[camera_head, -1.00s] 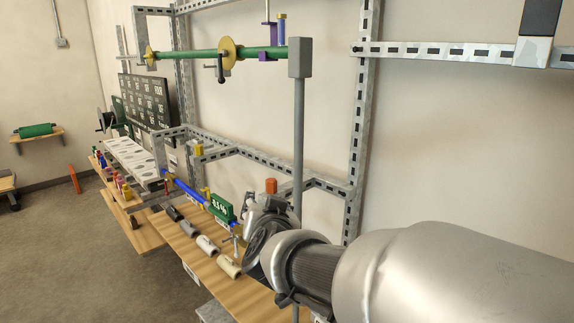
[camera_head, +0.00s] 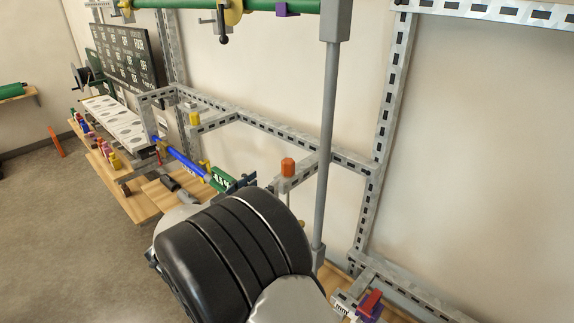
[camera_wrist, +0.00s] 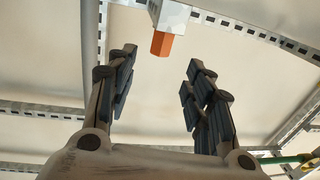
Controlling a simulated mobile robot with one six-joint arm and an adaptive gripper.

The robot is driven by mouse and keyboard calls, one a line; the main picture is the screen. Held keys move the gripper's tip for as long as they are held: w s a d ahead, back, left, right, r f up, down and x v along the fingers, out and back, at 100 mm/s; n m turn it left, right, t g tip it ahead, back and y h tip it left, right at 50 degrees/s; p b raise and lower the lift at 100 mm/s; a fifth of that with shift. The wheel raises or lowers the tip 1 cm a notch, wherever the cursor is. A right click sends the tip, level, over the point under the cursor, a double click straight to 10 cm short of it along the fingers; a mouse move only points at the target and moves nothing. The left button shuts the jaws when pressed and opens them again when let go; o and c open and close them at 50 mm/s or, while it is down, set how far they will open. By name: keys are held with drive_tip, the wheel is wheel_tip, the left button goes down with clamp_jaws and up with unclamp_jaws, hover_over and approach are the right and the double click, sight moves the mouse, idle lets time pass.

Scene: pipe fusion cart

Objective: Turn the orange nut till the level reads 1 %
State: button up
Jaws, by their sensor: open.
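The orange nut (camera_head: 288,166) sits on the end of a grey slotted rail, right of centre in the head view. In the wrist view the nut (camera_wrist: 161,44) shows at the top, just beyond and between my fingertips. My gripper (camera_wrist: 157,85) is open, its two dark-padded fingers spread with nothing between them; the nut is apart from both. The green level display (camera_head: 221,180) stands left of the nut beside a blue pipe (camera_head: 184,162). Its digits are too small and partly covered to read surely.
A grey upright post (camera_head: 328,150) stands right of the nut. Slotted metal framing (camera_head: 250,124) runs behind it. A green pipe (camera_head: 270,6) crosses above. A red and purple part (camera_head: 370,305) lies at the lower right. Open wall is behind.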

sight(284, 168)
drive_tip(key=x, duration=1.2)
drive_tip(key=shift+a, duration=0.1)
drive_tip(key=c, duration=1)
